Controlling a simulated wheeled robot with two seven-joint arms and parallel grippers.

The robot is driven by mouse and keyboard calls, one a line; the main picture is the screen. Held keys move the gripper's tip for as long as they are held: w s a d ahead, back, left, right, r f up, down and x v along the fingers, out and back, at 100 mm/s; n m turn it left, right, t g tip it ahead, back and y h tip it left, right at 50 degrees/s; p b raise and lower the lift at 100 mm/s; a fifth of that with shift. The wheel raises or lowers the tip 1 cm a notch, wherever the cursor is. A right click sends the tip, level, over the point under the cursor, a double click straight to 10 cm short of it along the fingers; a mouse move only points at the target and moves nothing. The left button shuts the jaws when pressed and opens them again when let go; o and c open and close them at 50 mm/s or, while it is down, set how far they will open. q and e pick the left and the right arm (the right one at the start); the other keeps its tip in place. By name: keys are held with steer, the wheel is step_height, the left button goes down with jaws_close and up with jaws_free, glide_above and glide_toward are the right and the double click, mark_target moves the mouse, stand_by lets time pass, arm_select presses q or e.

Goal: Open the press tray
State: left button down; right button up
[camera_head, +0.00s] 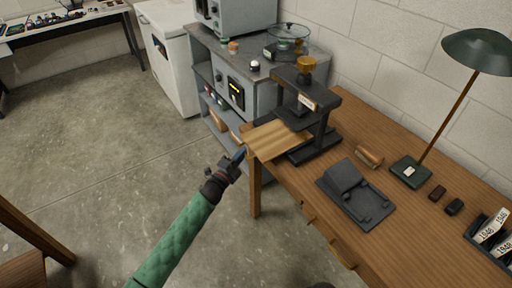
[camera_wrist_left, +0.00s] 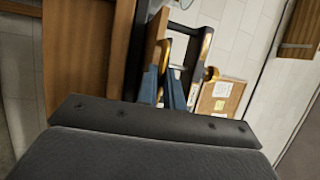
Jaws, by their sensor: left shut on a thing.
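The press (camera_head: 318,120) is a black frame with an amber knob on top, standing at the far left end of the wooden desk. Its tray (camera_head: 272,139), a light wooden board, sticks out of the frame to the left, past the desk's edge. My left gripper (camera_head: 241,153) is at the tray's outer left edge and is shut on it. In the left wrist view the blue fingers (camera_wrist_left: 169,85) are close together, with wooden and black parts just beyond them. The exact grip is hard to see there. My right gripper is not in view.
On the wooden desk (camera_head: 400,235) are a dark grey device (camera_head: 353,192), a wooden roller (camera_head: 369,157), a green lamp (camera_head: 410,171) and a rack of number cards (camera_head: 492,237). A grey shelf bench (camera_head: 230,45) stands behind the press. The floor (camera_head: 120,150) to the left is clear.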

arm_select(q)
steer(key=s+a, duration=0.4)
steer(key=a, duration=0.2)
steer(key=shift+s+a, duration=0.25)
steer(key=shift+s, duration=0.15)
steer(key=c, duration=1.8)
jaws_free()
